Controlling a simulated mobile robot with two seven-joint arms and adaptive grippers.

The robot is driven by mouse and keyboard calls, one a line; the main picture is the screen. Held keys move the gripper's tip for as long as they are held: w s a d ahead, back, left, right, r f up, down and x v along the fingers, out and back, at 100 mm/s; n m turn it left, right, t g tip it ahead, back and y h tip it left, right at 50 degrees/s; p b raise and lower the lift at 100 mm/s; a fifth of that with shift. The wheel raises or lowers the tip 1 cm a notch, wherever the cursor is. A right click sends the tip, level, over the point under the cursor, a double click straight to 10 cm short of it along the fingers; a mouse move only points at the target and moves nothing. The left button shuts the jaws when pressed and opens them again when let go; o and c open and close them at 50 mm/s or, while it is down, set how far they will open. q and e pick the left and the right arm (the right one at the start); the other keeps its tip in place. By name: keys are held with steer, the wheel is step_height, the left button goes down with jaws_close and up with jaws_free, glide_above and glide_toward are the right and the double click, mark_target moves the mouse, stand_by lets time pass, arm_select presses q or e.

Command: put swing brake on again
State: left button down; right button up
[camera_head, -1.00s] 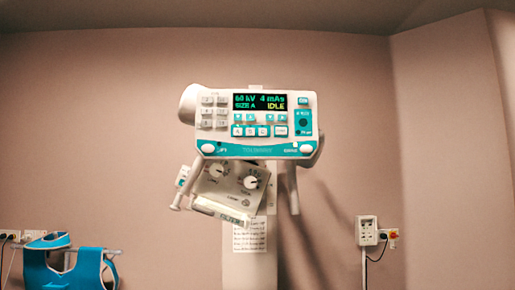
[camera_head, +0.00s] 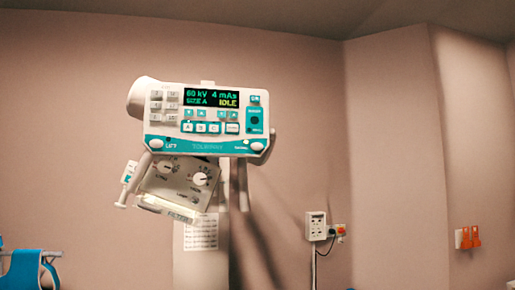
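The X-ray unit's control panel (camera_head: 205,118) is in the middle left of the head view. Its display (camera_head: 211,97) reads "60 kV 4 mAs", "SIZE A" and "IDLE". Below it hangs a tilted box with two round knobs, the collimator (camera_head: 181,185). A white handle or lever (camera_head: 127,186) sticks out at the box's left side. White rounded buttons or knobs sit at the panel's lower left and lower right corners. I cannot tell which part is the swing brake or how it is set. Neither of my grippers is in view.
A column with a paper notice (camera_head: 201,232) stands below the panel. A wall socket box (camera_head: 316,226) with a cable is to the right. Orange items (camera_head: 469,238) are on the right wall. A blue apron (camera_head: 28,270) hangs at lower left.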

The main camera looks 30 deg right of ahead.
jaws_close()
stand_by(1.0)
